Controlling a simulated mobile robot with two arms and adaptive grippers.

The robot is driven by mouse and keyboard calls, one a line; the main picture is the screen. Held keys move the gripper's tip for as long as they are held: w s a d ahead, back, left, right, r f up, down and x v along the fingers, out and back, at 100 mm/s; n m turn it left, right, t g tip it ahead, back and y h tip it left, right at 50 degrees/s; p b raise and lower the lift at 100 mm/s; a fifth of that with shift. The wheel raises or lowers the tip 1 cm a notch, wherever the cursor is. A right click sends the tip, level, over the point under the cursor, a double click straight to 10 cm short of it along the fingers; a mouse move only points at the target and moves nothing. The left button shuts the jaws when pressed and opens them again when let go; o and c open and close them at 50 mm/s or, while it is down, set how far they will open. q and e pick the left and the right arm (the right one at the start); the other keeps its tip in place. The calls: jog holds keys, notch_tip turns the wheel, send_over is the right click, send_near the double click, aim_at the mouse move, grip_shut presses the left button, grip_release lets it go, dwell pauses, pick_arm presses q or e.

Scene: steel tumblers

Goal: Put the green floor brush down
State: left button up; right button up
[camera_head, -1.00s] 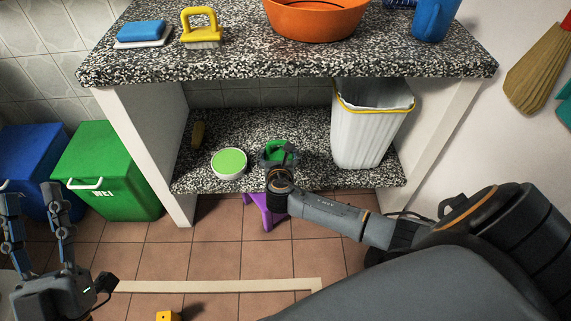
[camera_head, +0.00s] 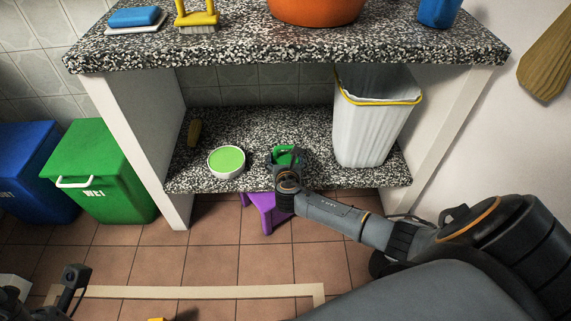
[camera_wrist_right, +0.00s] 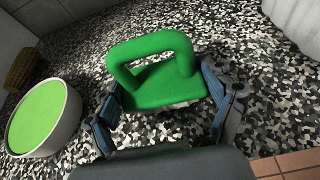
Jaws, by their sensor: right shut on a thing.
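The green floor brush (camera_wrist_right: 160,88), a block with a looped handle, shows in the right wrist view between the fingers of my right gripper (camera_wrist_right: 165,108). In the head view, the brush (camera_head: 288,154) is over the front part of the speckled lower shelf (camera_head: 330,178), and my right gripper (camera_head: 287,168) is shut on it. Its bristles are hidden, so I cannot tell whether it touches the shelf. My left gripper (camera_head: 68,285) is only partly in view at the lower left corner, apart from the brush; its jaw opening is unclear.
A white bowl with a green top (camera_head: 227,161) stands left of the brush. A brown brush (camera_head: 195,133) lies behind it. A white bin with a yellow rim (camera_head: 372,125) stands to the right. A purple stool (camera_head: 262,208) is below the shelf's edge. The counter (camera_head: 230,55) overhangs above.

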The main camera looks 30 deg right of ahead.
jog(key=shift+f, duration=0.25)
jog(key=shift+f, duration=0.2)
jog(key=o, duration=1.1)
jog(key=shift+r, duration=0.1)
